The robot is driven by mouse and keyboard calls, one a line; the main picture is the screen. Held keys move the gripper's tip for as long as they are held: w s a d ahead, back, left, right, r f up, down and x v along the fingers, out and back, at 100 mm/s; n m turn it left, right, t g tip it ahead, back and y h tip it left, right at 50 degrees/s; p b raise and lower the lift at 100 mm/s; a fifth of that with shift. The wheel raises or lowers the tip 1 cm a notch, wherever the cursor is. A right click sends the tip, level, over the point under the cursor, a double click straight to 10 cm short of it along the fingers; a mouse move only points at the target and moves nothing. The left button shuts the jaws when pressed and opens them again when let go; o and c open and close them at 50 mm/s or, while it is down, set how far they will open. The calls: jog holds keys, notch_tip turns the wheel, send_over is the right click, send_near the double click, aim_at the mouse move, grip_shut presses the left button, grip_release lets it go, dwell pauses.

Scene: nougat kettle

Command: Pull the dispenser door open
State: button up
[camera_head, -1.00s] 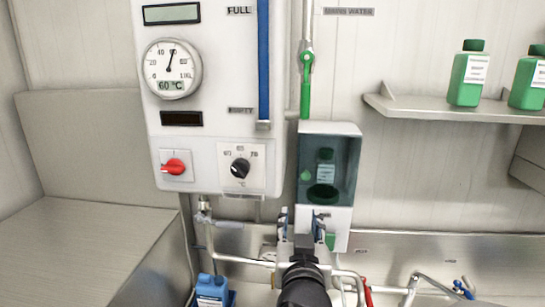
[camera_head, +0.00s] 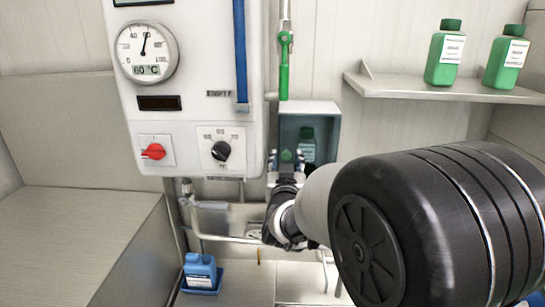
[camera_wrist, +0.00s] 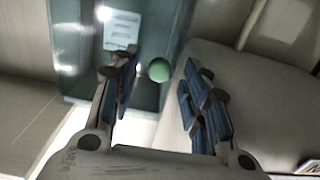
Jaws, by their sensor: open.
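The dispenser (camera_head: 311,108) is a white box on the wall with a dark see-through door (camera_head: 323,126), which looks shut. A green bottle (camera_head: 307,143) with a pale label stands behind it. A round green knob (camera_head: 287,156) is at the door's lower left. My gripper (camera_head: 286,163) is at the lower left of the dispenser front, partly hidden by my own wrist. In the wrist view, the blue-padded fingers are spread apart, with the green knob (camera_wrist: 159,70) between their tips and clear of both pads. The door (camera_wrist: 146,92) and bottle label (camera_wrist: 121,30) show beyond.
The white control panel (camera_head: 190,110) with dial and switches is close on the left. A green lever (camera_head: 284,70) on a pipe is above the dispenser. A shelf (camera_head: 430,90) with green bottles is at right. A blue bottle (camera_head: 200,272) stands below. My arm hides the lower right.

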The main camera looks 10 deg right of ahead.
jog(key=shift+w+d, duration=0.2)
jog(key=shift+w, duration=0.7)
grip_shut()
